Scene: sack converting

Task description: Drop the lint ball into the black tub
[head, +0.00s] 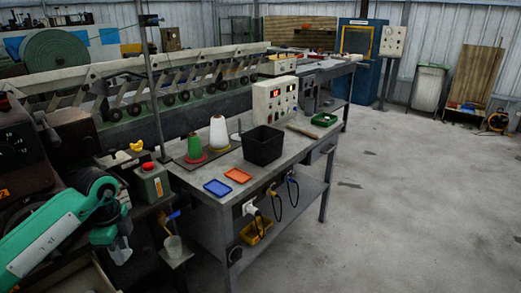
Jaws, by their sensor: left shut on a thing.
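The black tub (263,150) stands upright on the grey workbench, right of the white cone of yarn; its inside is dark. My left gripper (121,254) is low at the left, beside the bench's left end and well apart from the tub. It points down and is shut on a small pale thing, which seems to be the lint ball but is mostly hidden by the fingers. No other lint ball can be made out. My right gripper is out of view.
A red-button box (152,182) stands near my left arm. Floor at right is clear.

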